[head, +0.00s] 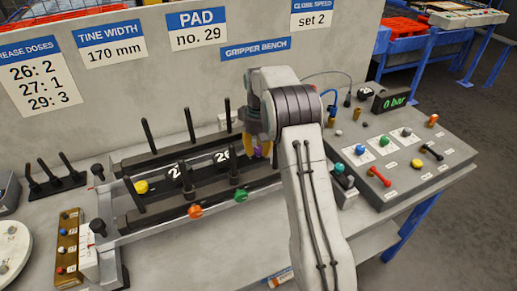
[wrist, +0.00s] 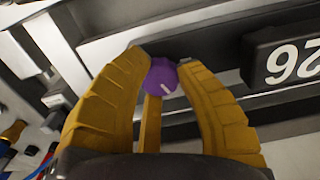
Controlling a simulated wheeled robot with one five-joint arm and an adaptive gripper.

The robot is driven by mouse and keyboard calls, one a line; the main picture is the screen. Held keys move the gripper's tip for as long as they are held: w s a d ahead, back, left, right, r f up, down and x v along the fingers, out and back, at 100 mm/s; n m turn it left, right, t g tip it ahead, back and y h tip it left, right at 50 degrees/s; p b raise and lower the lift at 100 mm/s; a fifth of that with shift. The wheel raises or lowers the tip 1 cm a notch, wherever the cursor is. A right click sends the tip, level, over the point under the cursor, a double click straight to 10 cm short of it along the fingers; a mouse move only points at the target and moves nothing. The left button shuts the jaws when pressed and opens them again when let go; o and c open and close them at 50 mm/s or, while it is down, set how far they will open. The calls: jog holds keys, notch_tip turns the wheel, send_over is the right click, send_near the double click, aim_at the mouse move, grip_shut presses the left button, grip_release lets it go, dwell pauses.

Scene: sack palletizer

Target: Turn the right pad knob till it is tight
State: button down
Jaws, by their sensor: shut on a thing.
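A purple knob (wrist: 161,77) with a short white mark sits between the yellow fingers of my gripper (wrist: 166,60) in the wrist view. The fingers are closed on it from both sides. In the head view my gripper (head: 259,147) reaches down at the right end of the rear dark bar, and a little of the purple knob (head: 257,155) shows between the fingers. The black number plate "26" (head: 222,156) is just left of it, and the plate shows upside down in the wrist view (wrist: 290,62). How tight the knob is cannot be seen.
A yellow knob (head: 141,187), an orange knob (head: 195,211) and a green knob (head: 240,195) sit on the bench fixture. Several black upright tines (head: 189,126) stand near my arm.

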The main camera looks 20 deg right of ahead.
jog(key=shift+m, duration=0.4)
jog(key=m+p, duration=0.1)
jog(key=m, duration=0.3)
jog(key=shift+f+m, duration=0.1)
jog(key=shift+m, duration=0.3)
jog(key=m+p, duration=0.1)
jog(key=m, duration=0.4)
jog(key=shift+s, duration=0.1)
jog(key=m, duration=0.5)
jog(key=shift+f+m, duration=0.1)
jog(key=shift+m, duration=0.3)
jog(key=m, duration=0.5)
jog(key=shift+m, duration=0.6)
jog(key=c, duration=0.8)
grip_release()
